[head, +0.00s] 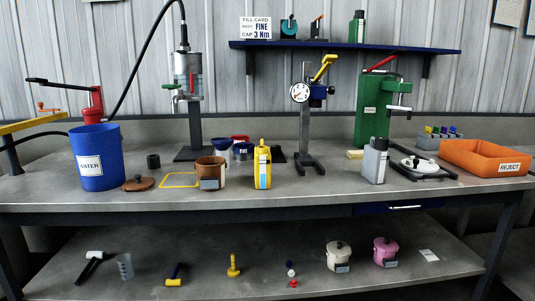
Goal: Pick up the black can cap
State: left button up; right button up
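Neither of my grippers shows in the head view.
A brown lidded-type pot (211,172), its brown lid (139,183), a yellow frame (180,180) and a yellow can (262,168) stand near the black piece. The disperser column (195,125) rises behind. An orange REJECT tray (488,157) is at right. Bare bench lies at front centre.

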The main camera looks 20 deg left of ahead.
aim_at(275, 149)
jog(key=i+l+u, duration=0.1)
jog(key=i, duration=0.35)
jog(key=i+l+u, duration=0.15)
jog(key=i, duration=0.3)
jog(key=i+l+u, duration=0.1)
jog(key=i+l, duration=0.25)
jog(key=i, duration=0.1)
